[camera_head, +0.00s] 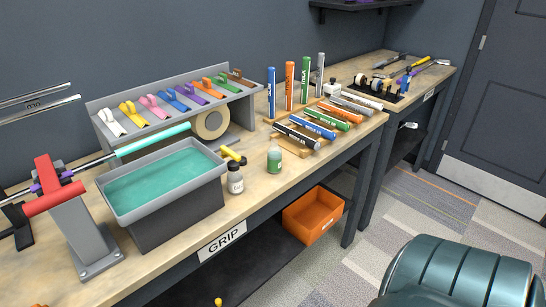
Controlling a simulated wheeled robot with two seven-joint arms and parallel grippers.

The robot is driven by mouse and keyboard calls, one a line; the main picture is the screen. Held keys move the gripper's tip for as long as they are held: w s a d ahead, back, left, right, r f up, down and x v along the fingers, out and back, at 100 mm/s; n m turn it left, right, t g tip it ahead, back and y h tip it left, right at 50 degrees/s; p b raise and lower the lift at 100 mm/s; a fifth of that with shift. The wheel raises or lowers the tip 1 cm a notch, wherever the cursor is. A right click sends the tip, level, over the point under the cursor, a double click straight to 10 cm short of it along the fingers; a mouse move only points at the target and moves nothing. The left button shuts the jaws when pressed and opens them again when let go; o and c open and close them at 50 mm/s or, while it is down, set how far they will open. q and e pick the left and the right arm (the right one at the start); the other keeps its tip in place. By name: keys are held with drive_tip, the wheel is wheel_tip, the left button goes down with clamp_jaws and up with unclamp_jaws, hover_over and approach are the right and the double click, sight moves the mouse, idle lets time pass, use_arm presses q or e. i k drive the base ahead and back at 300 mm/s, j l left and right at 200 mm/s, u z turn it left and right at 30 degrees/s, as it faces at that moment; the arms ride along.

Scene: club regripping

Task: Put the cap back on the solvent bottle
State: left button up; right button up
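A small bottle (236,183) with a white label stands upright on the bench at the right end of the grey tray. A yellow piece with a dark end (233,156) shows just above and behind its top; I cannot tell whether they touch. A bottle of green liquid (275,160) with a pale top stands upright to its right. I cannot tell for certain which is the solvent bottle, and no loose cap can be made out clearly. Neither of my grippers is in view.
A grey tray of teal liquid (158,218) and a red-jawed vise (72,216) take up the bench's left. Grips lie on a sloped rack (180,98) and a wooden stand (297,140). An orange bin (313,215) sits below. A green padded seat (461,274) stands right.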

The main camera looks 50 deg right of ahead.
sight(274, 152)
drive_tip(key=z, duration=1.55)
drive_tip(key=i+j, duration=0.1)
drive_tip(key=i, duration=0.25)
drive_tip(key=i+j, duration=0.15)
drive_tip(key=i, duration=0.15)
